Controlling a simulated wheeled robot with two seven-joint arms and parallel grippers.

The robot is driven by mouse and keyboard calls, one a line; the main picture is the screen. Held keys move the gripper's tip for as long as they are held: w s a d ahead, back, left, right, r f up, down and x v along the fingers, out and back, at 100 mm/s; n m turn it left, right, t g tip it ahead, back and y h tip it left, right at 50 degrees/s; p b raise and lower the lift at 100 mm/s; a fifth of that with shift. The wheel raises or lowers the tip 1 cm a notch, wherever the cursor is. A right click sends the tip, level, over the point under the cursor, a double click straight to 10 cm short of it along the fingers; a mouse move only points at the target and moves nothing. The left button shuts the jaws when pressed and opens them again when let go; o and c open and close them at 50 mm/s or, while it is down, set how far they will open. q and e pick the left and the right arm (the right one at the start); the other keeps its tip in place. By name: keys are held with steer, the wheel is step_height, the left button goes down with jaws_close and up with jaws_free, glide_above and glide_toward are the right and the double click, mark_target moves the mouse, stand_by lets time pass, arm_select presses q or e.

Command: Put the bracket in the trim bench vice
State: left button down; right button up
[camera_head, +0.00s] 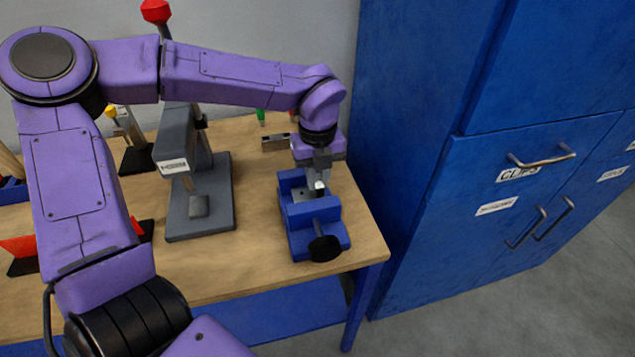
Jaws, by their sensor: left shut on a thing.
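The blue vice (305,241) stands near the right front corner of the wooden bench, with its black handle knob facing the front. My left arm reaches over the bench from the left, and my left gripper (319,184) points down at the vice, right above its jaws. The gripper is shut on a small piece between its fingertips, at the vice opening. The piece is mostly hidden, so I cannot make out its shape or whether it touches the jaws. My right gripper is not in view.
A grey press (201,208) with a red-knobbed lever stands left of the vice. A small metal block (276,142) and a green-handled tool (261,117) are behind it. Blue cabinets (520,180) stand close to the bench's right edge. Bare bench top (255,255) lies between press and vice.

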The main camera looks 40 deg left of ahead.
mark_target(317, 181)
arm_select(q)
steer(key=shift+f, duration=1.2)
steer(key=shift+s+f, duration=0.1)
steer(key=shift+f, duration=0.1)
steer(key=c, duration=1)
jaws_free()
steer(key=shift+c, duration=0.2)
step_height(317, 181, up, 12)
steer(key=shift+r+b, duration=0.25)
steer(key=shift+b, duration=0.05)
